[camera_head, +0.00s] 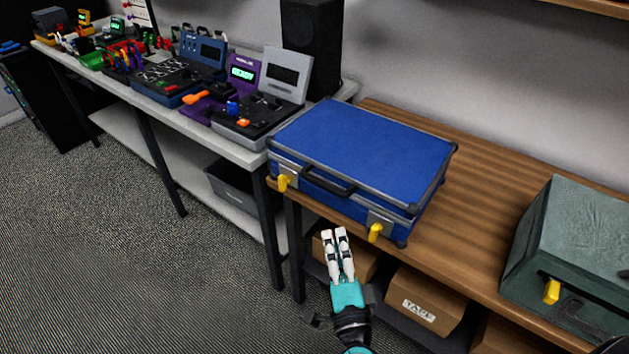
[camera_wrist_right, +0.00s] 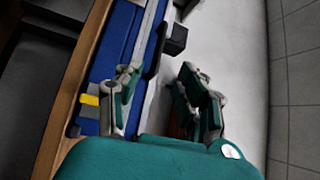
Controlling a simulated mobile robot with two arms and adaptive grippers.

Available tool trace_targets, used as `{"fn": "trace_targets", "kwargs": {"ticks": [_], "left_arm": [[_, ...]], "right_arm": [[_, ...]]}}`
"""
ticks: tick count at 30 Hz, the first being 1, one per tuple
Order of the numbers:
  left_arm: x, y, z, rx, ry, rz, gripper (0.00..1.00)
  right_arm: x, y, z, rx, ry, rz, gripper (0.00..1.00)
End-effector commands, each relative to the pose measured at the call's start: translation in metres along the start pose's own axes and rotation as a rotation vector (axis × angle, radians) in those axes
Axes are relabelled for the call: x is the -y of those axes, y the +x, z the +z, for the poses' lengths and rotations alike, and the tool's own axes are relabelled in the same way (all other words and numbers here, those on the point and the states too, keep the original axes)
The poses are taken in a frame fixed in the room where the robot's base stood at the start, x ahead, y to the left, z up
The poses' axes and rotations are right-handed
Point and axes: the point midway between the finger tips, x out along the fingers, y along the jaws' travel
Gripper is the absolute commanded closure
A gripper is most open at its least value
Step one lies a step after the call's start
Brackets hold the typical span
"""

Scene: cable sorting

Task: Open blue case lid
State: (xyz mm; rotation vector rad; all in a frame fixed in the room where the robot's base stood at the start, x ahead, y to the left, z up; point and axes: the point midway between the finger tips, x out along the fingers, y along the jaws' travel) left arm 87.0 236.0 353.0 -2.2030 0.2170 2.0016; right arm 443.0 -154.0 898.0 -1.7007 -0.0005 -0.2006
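The blue case (camera_head: 360,145) lies flat on the wooden bench with its lid down. Its front has a dark handle (camera_head: 328,180), a left yellow latch (camera_head: 284,183) and a right yellow latch (camera_head: 375,232). I cannot tell whether the latches are released. My right gripper (camera_head: 335,232) is in front of the case, below its front edge and apart from it in the head view. In the right wrist view the gripper (camera_wrist_right: 160,95) has its fingers apart with nothing between them; the blue case (camera_wrist_right: 122,35) and a yellow latch (camera_wrist_right: 90,100) show beside the left finger. My left gripper is not in view.
A green case (camera_head: 575,240) stands on the wooden bench (camera_head: 470,225) at the right. A grey table (camera_head: 245,152) with devices and cables adjoins at the left. Cardboard boxes (camera_head: 425,300) sit below the bench. A black speaker (camera_head: 312,45) stands behind the blue case.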

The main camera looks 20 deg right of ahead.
Motion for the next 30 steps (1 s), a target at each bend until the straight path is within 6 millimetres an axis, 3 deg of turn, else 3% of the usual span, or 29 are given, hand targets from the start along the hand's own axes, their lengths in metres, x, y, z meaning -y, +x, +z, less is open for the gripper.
{"fn": "trace_targets", "kwargs": {"ticks": [5,18,24,30], "left_arm": [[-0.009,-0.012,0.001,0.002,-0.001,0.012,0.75],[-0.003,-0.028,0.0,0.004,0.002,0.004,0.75],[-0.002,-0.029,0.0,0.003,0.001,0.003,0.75],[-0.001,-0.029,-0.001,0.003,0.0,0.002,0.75]], "right_arm": [[0.005,0.039,0.0,0.0,0.0,-0.004,0.62],[0.003,0.131,0.001,0.002,-0.003,-0.003,0.62],[0.001,0.152,0.001,0.003,-0.002,-0.001,0.62],[0.001,0.158,0.001,0.003,-0.002,0.0,0.62]]}}
